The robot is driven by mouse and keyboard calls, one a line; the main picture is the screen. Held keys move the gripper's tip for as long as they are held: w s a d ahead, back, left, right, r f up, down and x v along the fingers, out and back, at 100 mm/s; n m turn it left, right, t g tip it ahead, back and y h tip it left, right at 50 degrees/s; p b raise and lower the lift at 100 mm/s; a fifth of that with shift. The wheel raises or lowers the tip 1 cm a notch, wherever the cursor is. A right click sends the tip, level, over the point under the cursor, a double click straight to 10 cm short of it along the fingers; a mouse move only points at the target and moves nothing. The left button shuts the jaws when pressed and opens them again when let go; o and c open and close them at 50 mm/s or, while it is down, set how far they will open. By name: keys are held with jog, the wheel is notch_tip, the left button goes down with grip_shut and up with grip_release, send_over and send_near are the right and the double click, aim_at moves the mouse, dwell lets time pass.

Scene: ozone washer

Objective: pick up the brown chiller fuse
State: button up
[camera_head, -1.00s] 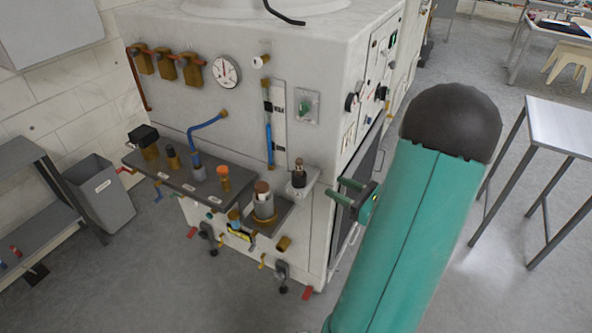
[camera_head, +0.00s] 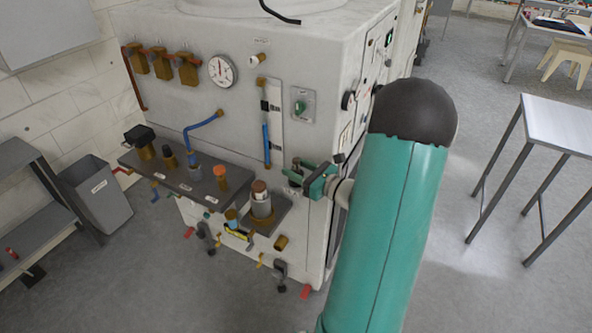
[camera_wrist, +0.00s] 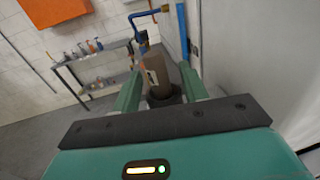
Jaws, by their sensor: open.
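A cylinder with a brown top (camera_head: 261,198), which looks like the brown chiller fuse, stands upright in a round brass-coloured seat on the machine's front ledge. My gripper (camera_head: 295,173) is open, to the right of it and a little higher, close to the machine's front face. In the wrist view a brownish cylinder with a pale label (camera_wrist: 157,72) shows between the open fingers of my gripper (camera_wrist: 161,80), with a dark round part below it. I cannot tell whether this is the same cylinder. No contact is visible.
A grey plate (camera_head: 178,177) on the machine carries an orange-capped fitting (camera_head: 220,177) and dark-topped fittings. A blue hose (camera_head: 203,128) rises behind them. A gauge (camera_head: 221,71) is above. A grey bin (camera_head: 97,197) stands left. A metal table (camera_head: 560,125) is at right.

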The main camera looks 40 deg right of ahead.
jog(key=shift+w, duration=0.3)
grip_shut()
jog(key=shift+r, duration=0.1)
